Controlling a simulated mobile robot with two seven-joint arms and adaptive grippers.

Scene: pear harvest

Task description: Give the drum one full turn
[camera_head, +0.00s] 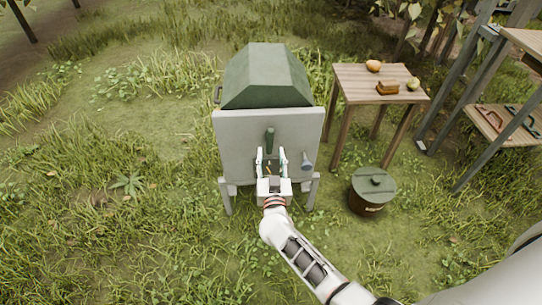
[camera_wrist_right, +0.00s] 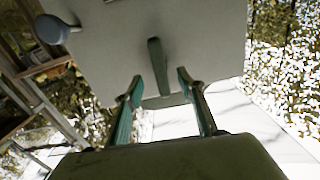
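The drum (camera_head: 266,75) is dark green and faceted, set on a pale grey stand (camera_head: 240,130). A green upright lever or handle (camera_head: 269,138) shows on the stand's front panel; it also shows in the right wrist view (camera_wrist_right: 157,60). A grey knob-ended piece (camera_head: 307,161) sticks out at the panel's lower right and shows at the upper left of the wrist view (camera_wrist_right: 52,30). My right gripper (camera_head: 271,157) is open in front of the panel, just below the green handle. In the wrist view its fingers (camera_wrist_right: 160,82) stand apart on either side of the handle's lower end; contact cannot be told. My left gripper is not in view.
A wooden table (camera_head: 350,80) with a few fruits and a small brown item stands right of the drum. A lidded round bin (camera_head: 373,190) sits on the grass below it. A ladder-like frame and shelf (camera_head: 490,115) stand far right. The grass to the left is clear.

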